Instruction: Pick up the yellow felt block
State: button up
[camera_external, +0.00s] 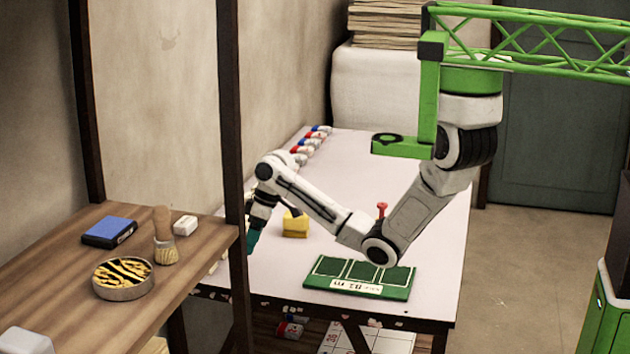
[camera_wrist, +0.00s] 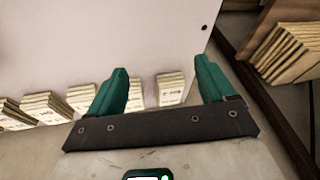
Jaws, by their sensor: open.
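The yellow felt block (camera_external: 295,225) sits on the pale table (camera_external: 420,228), left of centre in the external view. It has a dark spot on its top. My gripper (camera_external: 252,241) is left of the block, near the table's left edge, and is partly hidden by a dark post. In the wrist view, the teal fingers of my gripper (camera_wrist: 160,72) are spread apart with nothing held between them. The block does not show in the wrist view.
A green board (camera_external: 360,292) lies at the table's front, with a red peg (camera_external: 382,210) behind it. Several small coloured items (camera_external: 312,141) line the back left edge. A wooden shelf (camera_external: 60,270) and post (camera_external: 233,150) stand at left. The table's right side is clear.

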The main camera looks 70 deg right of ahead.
jog(key=d+r+h+b, duration=0.1)
jog(key=d+b, duration=0.1)
jog(key=d, duration=0.9)
jog(key=g+h+b, duration=0.1)
jog(key=g+b, duration=0.1)
send_near(295, 224)
jog(key=shift+w+d+f+m, duration=0.1)
jog(key=shift+d+f+m, duration=0.15)
jog(key=shift+d, duration=0.3)
jog(key=shift+w+d+f+m, duration=0.1)
jog(key=shift+d+f+m, duration=0.1)
jog(key=shift+d, duration=0.4)
jog(key=shift+s+d, duration=0.15)
jog(key=shift+d, duration=0.2)
jog(key=f, duration=0.5)
jog(key=shift+w+b, duration=0.35)
jog(key=shift+w+a+f+b, duration=0.15)
jog(key=shift+w+f, duration=0.05)
jog(key=shift+f, duration=0.7)
jog(key=shift+w+a+f+b, duration=0.1)
jog(key=shift+w+a+f, duration=0.05)
jog(key=shift+f, duration=0.75)
jog(key=shift+w+a+f+b, duration=0.1)
jog(key=shift+w+f+b, duration=0.1)
jog(key=shift+f, duration=0.7)
jog(key=c, duration=1.1)
